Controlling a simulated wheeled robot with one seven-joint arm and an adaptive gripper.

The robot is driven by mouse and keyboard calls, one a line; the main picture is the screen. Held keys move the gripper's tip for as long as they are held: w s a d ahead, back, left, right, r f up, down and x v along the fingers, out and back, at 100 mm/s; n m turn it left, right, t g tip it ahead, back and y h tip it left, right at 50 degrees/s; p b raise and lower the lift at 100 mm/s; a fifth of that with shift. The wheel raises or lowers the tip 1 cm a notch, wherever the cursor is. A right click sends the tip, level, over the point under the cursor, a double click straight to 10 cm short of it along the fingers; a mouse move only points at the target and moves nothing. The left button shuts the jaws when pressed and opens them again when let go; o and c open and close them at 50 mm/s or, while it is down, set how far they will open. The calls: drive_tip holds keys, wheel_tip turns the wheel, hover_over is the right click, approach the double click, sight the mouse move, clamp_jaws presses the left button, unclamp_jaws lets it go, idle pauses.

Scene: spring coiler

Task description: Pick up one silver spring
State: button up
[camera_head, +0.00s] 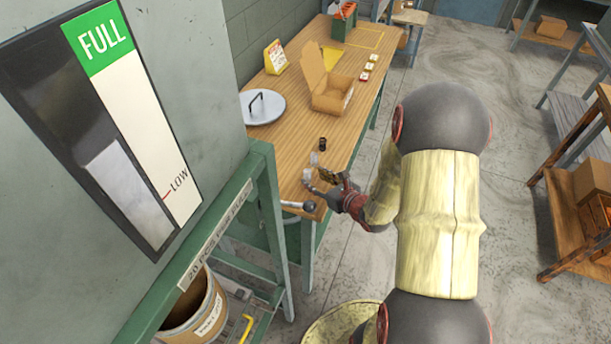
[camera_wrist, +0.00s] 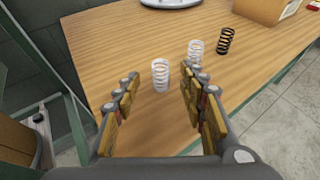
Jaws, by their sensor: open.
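In the wrist view, one silver spring (camera_wrist: 160,77) stands upright on the wooden table, in the gap just ahead of my gripper's fingertips. A second silver spring (camera_wrist: 195,54) stands farther back, beyond my right finger. A black spring (camera_wrist: 227,40) stands to the right of it. My gripper (camera_wrist: 161,90) is open and empty, with its padded fingers to the left and right of the nearest spring's line. In the head view, my gripper (camera_head: 320,182) is low at the near end of the table, and the black spring (camera_head: 322,144) shows behind it. The silver springs look small and pale there.
The wooden table (camera_head: 296,112) holds an open cardboard box (camera_head: 328,91), a round metal lid (camera_head: 262,109), a yellow sign (camera_head: 275,57) and small red-and-yellow items. A grey-green machine with a level gauge stands at the left.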

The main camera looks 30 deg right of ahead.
sight(310, 174)
drive_tip(key=x, duration=0.1)
drive_tip(key=b+x, duration=0.1)
drive_tip(key=x, duration=0.3)
drive_tip(key=shift+w+r, duration=0.2)
drive_tip(key=shift+w, duration=0.05)
clamp_jaws()
idle(0.4)
